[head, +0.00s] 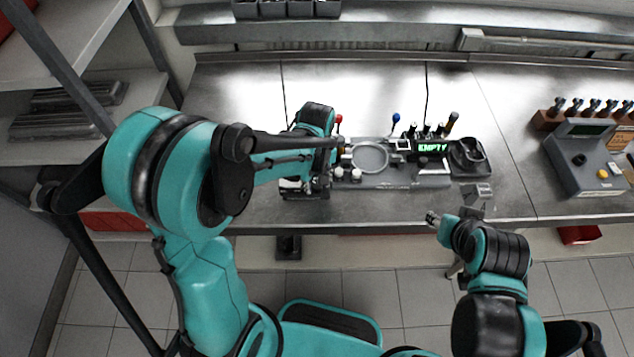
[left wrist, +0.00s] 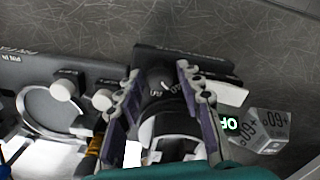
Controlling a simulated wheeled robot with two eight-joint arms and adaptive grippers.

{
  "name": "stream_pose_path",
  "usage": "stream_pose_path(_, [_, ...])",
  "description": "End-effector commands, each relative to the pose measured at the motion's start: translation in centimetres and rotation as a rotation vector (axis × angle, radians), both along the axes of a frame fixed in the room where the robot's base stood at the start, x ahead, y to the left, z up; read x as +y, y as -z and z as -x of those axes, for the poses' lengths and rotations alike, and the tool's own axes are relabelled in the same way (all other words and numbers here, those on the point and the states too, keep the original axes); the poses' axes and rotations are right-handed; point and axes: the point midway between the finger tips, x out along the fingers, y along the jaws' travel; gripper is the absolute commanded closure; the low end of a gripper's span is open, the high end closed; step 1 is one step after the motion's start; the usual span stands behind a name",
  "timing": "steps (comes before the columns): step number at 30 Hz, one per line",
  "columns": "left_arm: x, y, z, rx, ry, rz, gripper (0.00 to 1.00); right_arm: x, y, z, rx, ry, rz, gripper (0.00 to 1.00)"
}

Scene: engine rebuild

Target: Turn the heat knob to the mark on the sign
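The heat knob (left wrist: 160,88), a dark round dial with white marks, shows between the finger ends in the left wrist view. My left gripper (left wrist: 160,72) has its fingers apart, one on each side of the knob; contact with it is not clear. In the head view the left gripper (head: 312,150) is over the small unit (head: 304,190) at the bench's left, mostly hiding it. A grey sign block (left wrist: 264,124) with "+60" on its faces stands right of the knob. My right gripper (head: 455,217) is by the bench's front edge; its fingers are unclear.
Right of the unit is a grey fixture (head: 385,180) with a ring and a green "EMPTY" display (head: 433,147). White knobs (left wrist: 65,88) sit left of the left fingers. A grey control box (head: 585,165) stands at the right. The back of the bench (head: 370,90) is clear.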

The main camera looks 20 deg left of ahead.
Motion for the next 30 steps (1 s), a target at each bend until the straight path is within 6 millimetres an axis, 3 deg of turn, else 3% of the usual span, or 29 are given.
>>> stream_pose_path(6, [0.00, -0.01, 0.00, 0.000, 0.000, 0.000, 0.64, 0.00, -0.04, -0.01, 0.000, 0.000, 0.000, 0.60])
stream_pose_path(10, [0.00, -0.01, 0.00, 0.000, 0.000, 0.000, 0.98, 0.00, -0.04, -0.01, 0.000, 0.000, 0.000, 0.60])
stream_pose_path(11, [0.00, -0.01, 0.00, 0.000, 0.000, 0.000, 1.00, 0.00, -0.04, -0.01, 0.000, 0.000, 0.000, 0.60])
stream_pose_path(20, [0.01, 0.00, -0.01, 0.000, 0.021, 0.000, 1.00, 0.00, 0.02, 0.00, 0.000, 0.000, 0.000, 0.60])
stream_pose_path(30, [0.01, 0.05, -0.01, 0.000, 0.212, 0.000, 1.00, 0.00, 0.40, 0.00, 0.000, 0.000, 0.000, 0.60])
